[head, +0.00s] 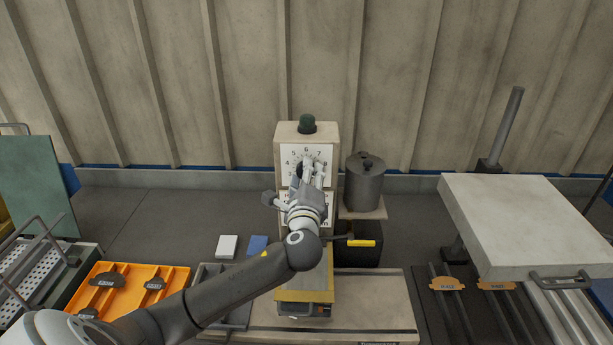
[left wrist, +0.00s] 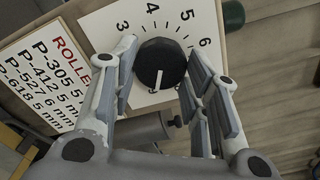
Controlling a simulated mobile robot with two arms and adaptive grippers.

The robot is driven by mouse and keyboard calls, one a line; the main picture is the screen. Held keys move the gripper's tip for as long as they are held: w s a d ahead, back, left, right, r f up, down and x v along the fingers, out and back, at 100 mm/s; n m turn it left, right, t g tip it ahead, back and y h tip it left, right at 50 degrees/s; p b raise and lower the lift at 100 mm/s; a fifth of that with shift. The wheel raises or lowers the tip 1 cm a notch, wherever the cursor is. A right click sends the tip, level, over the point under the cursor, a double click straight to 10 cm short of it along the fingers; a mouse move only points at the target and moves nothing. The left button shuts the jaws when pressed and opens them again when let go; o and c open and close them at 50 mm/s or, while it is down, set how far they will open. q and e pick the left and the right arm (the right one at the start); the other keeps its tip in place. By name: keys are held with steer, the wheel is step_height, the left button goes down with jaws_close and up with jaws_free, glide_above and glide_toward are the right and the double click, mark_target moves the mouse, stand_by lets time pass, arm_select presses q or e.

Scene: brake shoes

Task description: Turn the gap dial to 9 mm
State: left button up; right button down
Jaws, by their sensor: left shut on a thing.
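The black gap dial knob (left wrist: 157,63) sits on a white numbered face (left wrist: 103,25) on a beige box (head: 287,129). In the left wrist view its white pointer mark points down, roughly opposite the 4. The numbers 3 to 6 are readable there; no number is readable where the mark points. My left gripper (head: 313,170) is at the dial in the head view, hiding much of its lower face. In the left wrist view my left gripper (left wrist: 163,82) has a finger on each side of the knob, shut on it. My right gripper is not in view.
A card with red and black text (left wrist: 60,75) is beside the dial face. A green button (head: 307,122) tops the box. A grey pot (head: 364,185) stands close right. An orange tray (head: 175,280) is at left, a pale raised slab (head: 530,220) at right.

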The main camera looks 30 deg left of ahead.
arm_select(q)
steer(key=shift+m, duration=0.3)
steer(key=o, duration=1)
steer(key=shift+o, duration=0.2)
steer(key=v, duration=1.2)
steer(key=shift+w, duration=0.1)
